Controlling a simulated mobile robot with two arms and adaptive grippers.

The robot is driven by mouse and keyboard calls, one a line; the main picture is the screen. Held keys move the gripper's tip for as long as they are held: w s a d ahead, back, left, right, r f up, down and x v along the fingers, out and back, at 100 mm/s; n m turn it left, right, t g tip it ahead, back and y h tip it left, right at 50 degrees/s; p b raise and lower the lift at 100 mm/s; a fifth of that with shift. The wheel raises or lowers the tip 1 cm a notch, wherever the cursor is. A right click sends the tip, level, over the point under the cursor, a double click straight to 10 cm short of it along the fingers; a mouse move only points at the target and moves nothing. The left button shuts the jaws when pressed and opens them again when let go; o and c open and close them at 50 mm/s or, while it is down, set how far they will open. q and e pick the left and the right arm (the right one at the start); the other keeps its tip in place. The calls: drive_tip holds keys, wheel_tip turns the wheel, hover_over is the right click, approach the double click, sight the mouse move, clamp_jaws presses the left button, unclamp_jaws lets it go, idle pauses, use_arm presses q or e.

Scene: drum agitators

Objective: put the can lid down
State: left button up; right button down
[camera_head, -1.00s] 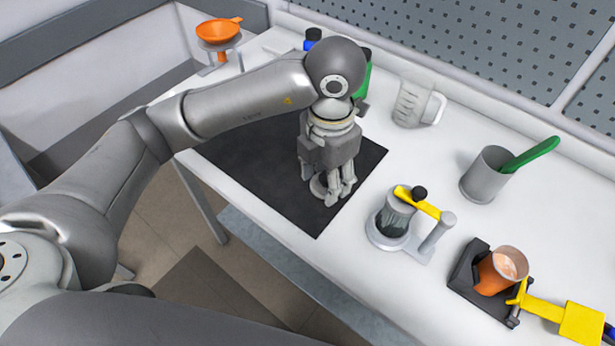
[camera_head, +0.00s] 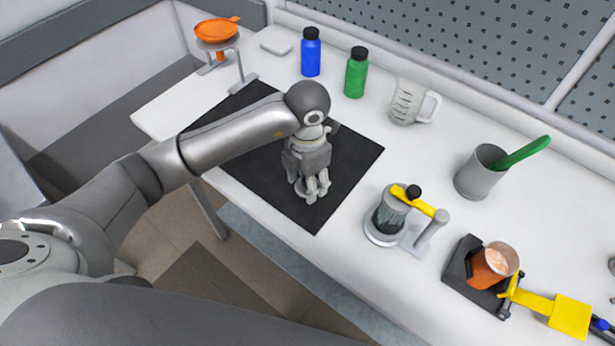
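My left gripper (camera_head: 312,193) points down low over the black mat (camera_head: 345,165). Its fingers are around a small grey disc, the can lid (camera_head: 303,192), which is mostly hidden by the fingers. I cannot tell whether the lid touches the mat. An orange open can (camera_head: 487,275) with pale orange contents sits in a black holder (camera_head: 462,272) at the right. My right gripper is not in view.
A clamp stand with a yellow handle (camera_head: 405,195) stands right of the mat. Behind are blue (camera_head: 311,55) and green (camera_head: 355,75) bottles, a clear jug (camera_head: 407,103) and a grey cup (camera_head: 480,175) with a green tool. The mat around the gripper is clear.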

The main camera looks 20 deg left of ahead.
use_arm(q)
drive_tip(key=shift+f, duration=0.25)
drive_tip(key=o, duration=0.8)
drive_tip(key=shift+r, duration=0.1)
drive_tip(key=shift+r, duration=0.3)
drive_tip(key=shift+w+r, duration=0.1)
drive_tip(key=shift+r, duration=0.25)
drive_tip(key=shift+r+b, duration=0.9)
drive_tip(key=shift+r, duration=4.6)
